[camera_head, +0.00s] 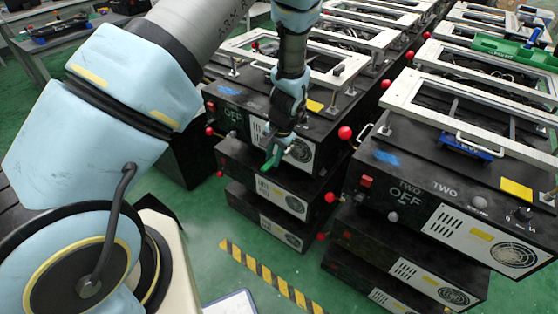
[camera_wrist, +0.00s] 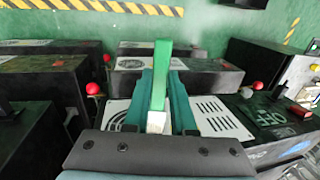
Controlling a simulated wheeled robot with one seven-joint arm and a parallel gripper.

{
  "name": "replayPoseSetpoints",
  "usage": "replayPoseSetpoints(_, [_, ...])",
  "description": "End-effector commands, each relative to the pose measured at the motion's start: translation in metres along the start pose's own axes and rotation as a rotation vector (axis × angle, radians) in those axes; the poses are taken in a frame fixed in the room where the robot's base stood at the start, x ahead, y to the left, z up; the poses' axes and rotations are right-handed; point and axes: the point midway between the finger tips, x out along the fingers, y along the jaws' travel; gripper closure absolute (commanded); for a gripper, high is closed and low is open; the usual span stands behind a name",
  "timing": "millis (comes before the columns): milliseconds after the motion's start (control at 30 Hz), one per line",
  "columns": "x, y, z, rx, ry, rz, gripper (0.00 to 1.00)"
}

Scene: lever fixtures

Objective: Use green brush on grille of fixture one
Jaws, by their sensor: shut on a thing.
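Fixture one (camera_head: 225,122) is the black box on top of the left stack, marked OFF. Its white front panel bears a round fan grille (camera_head: 301,151) at right and slots partly hidden behind my gripper. My gripper (camera_head: 277,148) hangs in front of that panel, pointing down, shut on the green brush (camera_head: 268,161). In the wrist view the green brush (camera_wrist: 160,75) stands out between my teal fingers (camera_wrist: 161,98), with a whitish part near them. The round grille (camera_wrist: 126,115) shows left of the fingers and a slotted vent (camera_wrist: 215,112) right. I cannot tell whether the brush touches the panel.
Fixture two (camera_head: 420,195) stands to the right, with red knobs (camera_head: 345,132) in the gap between the stacks. White frames (camera_head: 310,65) sit on the fixtures' tops. Green tools (camera_head: 515,50) lie at the far right. Green floor with a striped strip (camera_head: 265,275) is open in front.

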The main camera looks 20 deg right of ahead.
Motion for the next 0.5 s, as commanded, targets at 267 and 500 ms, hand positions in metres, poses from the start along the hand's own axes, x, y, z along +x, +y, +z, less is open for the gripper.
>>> replayPoseSetpoints(267, [-0.001,-0.002,-0.003,0.0,0.008,-0.001,1.0])
replayPoseSetpoints(500, [-0.001,-0.002,0.014,0.001,0.004,0.0,1.0])
